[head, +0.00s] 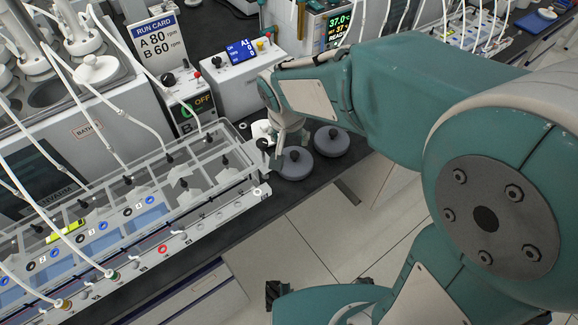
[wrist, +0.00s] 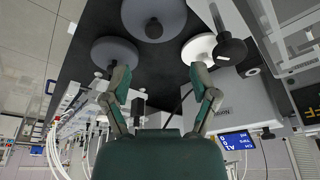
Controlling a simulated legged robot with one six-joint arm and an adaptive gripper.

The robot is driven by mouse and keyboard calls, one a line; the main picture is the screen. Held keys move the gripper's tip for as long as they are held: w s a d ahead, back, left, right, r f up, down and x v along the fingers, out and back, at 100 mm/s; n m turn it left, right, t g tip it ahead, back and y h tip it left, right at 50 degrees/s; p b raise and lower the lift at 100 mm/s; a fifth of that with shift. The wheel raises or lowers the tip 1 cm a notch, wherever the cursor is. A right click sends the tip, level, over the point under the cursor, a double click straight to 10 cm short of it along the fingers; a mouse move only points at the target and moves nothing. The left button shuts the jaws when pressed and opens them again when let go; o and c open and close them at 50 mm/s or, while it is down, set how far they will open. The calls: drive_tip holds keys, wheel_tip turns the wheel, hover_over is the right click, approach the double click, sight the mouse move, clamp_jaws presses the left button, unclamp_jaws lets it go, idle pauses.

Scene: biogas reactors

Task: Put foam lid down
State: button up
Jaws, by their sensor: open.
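Two grey round lids with black knobs lie flat on the black bench top, one nearer my gripper (head: 295,163) and one to its right (head: 334,143). In the wrist view, grey lids show at the upper left (wrist: 113,50) and top middle (wrist: 170,12). A white round lid (wrist: 198,46) with a black knob lies beside them, partly behind a fingertip. Which one is the foam lid I cannot tell. My gripper (wrist: 160,74) is open, with nothing between its fingers. In the head view its fingers are partly hidden beside the near grey lid.
A clear-covered bath rack (head: 150,215) with tubes fills the left. Control boxes, one with a blue screen (head: 241,50), and a run card (head: 158,38) stand behind. The bench's front edge lies close to the grey lids, with open floor (head: 300,250) beyond.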

sight(294, 153)
drive_tip(key=x, duration=0.6)
drive_tip(key=d+x, duration=0.1)
drive_tip(key=x, duration=0.3)
drive_tip(key=shift+w, duration=0.15)
clamp_jaws()
